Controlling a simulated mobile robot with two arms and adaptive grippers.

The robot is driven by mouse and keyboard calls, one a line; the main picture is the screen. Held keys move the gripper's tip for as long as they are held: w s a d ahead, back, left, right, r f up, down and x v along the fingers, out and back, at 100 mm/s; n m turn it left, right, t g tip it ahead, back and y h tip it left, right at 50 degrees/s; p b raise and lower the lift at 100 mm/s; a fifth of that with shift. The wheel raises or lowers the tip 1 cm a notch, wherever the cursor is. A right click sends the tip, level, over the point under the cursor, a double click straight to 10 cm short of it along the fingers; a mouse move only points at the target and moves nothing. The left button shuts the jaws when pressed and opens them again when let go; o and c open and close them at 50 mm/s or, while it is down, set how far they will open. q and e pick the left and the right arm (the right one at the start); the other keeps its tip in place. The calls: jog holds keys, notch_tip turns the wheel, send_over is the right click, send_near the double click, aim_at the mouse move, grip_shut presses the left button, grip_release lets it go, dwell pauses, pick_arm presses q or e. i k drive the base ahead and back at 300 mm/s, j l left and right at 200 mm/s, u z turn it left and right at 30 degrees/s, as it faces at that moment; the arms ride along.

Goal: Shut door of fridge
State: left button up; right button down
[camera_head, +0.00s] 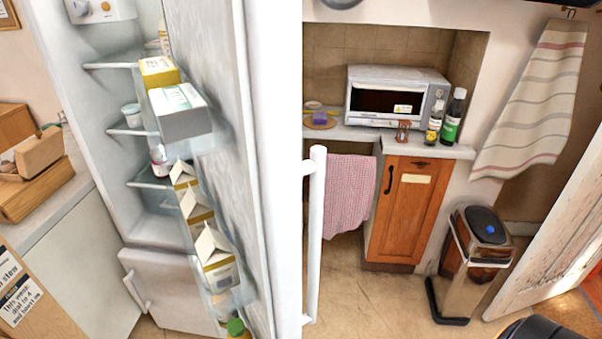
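The tall white fridge (95,90) stands at the left with its door (285,120) wide open. The door swings out toward me and shows its inner side and its thick white edge. A white vertical bar handle (314,230) sticks out on the door's right side. The inner door racks hold a yellow-topped box (159,72), a grey-white box (180,110) and several cartons (216,255). A bottle with a green cap (236,327) is partly cut off at the bottom. Neither of my grippers is in view.
A lower white door (165,290) of the fridge looks shut. A counter with a toaster oven (397,97) and a wooden cabinet (408,205) stand behind. A pedal bin (475,260) is at right. A dark rounded shape (540,331) shows at the bottom right. Some floor is clear.

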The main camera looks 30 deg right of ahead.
aim_at(243, 58)
jog(key=k+l, duration=0.15)
jog(key=l, duration=0.2)
jog(key=k+l+u, duration=0.1)
jog(key=l, duration=0.3)
jog(key=k+l, duration=0.2)
jog(key=l, duration=0.15)
jog(key=k+l+u, duration=0.1)
jog(key=l, duration=0.25)
jog(key=i+l+u, duration=0.5)
jog(key=i+l, duration=0.3)
jog(key=l, duration=0.05)
